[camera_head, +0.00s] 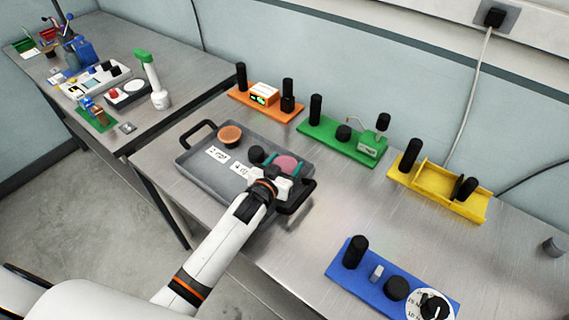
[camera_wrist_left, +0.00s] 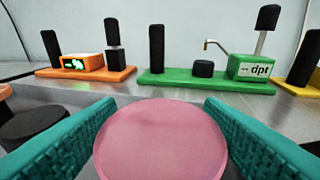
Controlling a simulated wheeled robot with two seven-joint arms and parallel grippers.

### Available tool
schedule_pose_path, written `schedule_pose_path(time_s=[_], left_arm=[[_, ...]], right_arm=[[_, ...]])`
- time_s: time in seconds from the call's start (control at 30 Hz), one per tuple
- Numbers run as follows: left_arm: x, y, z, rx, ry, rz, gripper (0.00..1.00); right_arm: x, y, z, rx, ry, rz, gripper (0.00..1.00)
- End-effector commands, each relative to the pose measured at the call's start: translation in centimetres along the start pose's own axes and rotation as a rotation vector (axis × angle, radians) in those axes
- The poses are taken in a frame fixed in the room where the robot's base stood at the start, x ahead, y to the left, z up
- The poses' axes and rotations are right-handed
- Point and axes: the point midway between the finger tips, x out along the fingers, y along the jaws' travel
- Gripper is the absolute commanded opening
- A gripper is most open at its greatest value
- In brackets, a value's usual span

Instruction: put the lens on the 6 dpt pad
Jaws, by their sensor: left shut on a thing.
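The pink round lens (camera_head: 287,163) is over the right part of the grey tray (camera_head: 190,162). My left gripper (camera_head: 284,168) is shut on it. In the left wrist view the lens (camera_wrist_left: 160,140) sits between the two teal fingers. I cannot tell whether the lens touches the tray. White pad labels (camera_head: 218,154) and (camera_head: 240,170) show on the tray, but their numbers are too small to read with certainty. No 6 dpt label can be made out; my gripper and arm cover the right part of the tray. My right gripper is not in view.
An orange disc (camera_head: 230,135) and a black knob-like piece (camera_head: 256,155) are on the tray. Behind stand orange (camera_head: 240,97), green (camera_head: 315,132) and yellow (camera_head: 425,176) modules. A blue module (camera_head: 335,270) lies front right. The table between is clear.

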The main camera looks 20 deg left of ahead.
Motion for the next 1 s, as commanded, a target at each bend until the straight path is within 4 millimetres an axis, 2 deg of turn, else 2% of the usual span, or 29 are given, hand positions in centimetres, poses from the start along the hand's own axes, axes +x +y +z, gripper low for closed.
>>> schedule_pose_path(time_s=[0.33, 0.37, 0.5, 0.83, 1.0], left_arm=[[0.1, 0.0, -0.4, 0.0, -0.001, 0.0, 0.41], [0.1, 0.0, -0.4, 0.001, -0.002, 0.0, 0.64], [0.1, 0.0, -0.3, 0.001, -0.001, 0.0, 0.84], [-0.1, 0.0, 0.2, 0.001, -0.002, 0.0, 0.84], [-2.5, 0.1, -0.2, 0.002, -0.001, 0.0, 0.84]], right_arm=[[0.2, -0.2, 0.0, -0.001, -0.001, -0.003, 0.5], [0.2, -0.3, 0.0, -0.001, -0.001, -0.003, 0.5], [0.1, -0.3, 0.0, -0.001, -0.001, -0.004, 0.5], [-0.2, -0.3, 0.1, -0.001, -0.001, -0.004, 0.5], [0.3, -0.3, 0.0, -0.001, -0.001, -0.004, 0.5]])
